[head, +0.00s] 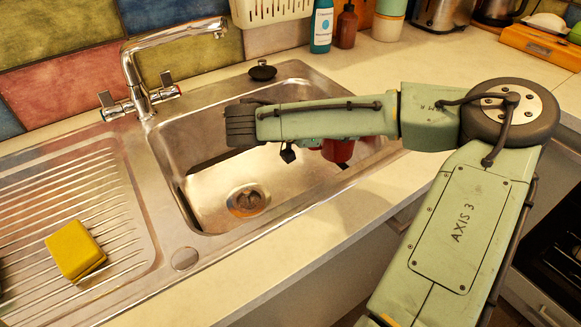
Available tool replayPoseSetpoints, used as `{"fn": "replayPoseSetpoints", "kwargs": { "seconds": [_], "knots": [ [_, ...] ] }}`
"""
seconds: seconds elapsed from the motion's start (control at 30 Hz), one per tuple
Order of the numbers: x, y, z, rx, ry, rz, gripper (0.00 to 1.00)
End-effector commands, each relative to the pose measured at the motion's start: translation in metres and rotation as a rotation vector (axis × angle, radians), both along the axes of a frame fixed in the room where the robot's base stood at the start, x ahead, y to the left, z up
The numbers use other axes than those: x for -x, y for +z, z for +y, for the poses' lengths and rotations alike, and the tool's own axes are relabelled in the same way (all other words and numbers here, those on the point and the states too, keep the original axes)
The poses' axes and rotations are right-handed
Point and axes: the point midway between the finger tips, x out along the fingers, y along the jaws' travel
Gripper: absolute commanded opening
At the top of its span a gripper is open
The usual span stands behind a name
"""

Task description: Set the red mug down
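The red mug (339,151) shows only in part, below my green forearm at the right side of the sink basin (222,180). The forearm covers its upper part. I cannot tell whether it is held or resting on something. My arm reaches over the basin from the right and ends in a dark wrist joint above its left half. A small dark part (288,153) hangs below the forearm, left of the mug; it may belong to my gripper. The gripper's fingers are hidden behind the forearm, so their state does not show.
A chrome tap (135,75) stands behind the basin. A yellow sponge (75,250) lies on the ribbed drainboard (125,215) at left. A black plug (262,71) sits on the back rim. Bottles and appliances line the back. Counter right of the basin is clear.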

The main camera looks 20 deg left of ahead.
Motion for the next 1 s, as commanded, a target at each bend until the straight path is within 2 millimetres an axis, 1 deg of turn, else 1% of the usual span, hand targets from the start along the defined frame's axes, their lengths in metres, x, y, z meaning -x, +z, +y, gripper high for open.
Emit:
{"fn": "replayPoseSetpoints", "kwargs": {
  "seconds": [0.1, 0.2, 0.47, 0.6, 0.7, 0.9, 1.0],
  "knots": [
    [0.001, -0.022, 0.001, 0.001, 0.002, 0.005, 0.23],
    [0.001, -0.039, 0.001, 0.000, 0.002, 0.004, 0.23],
    [0.000, -0.062, 0.000, 0.000, 0.000, 0.002, 0.23],
    [0.001, -0.082, 0.000, 0.001, 0.001, 0.004, 0.23],
    [0.001, -0.090, 0.001, 0.000, 0.001, 0.000, 0.23],
    [0.000, -0.090, 0.000, 0.000, 0.001, -0.001, 0.23],
    [0.000, -0.094, 0.000, 0.000, 0.001, 0.000, 0.23]
  ]
}}
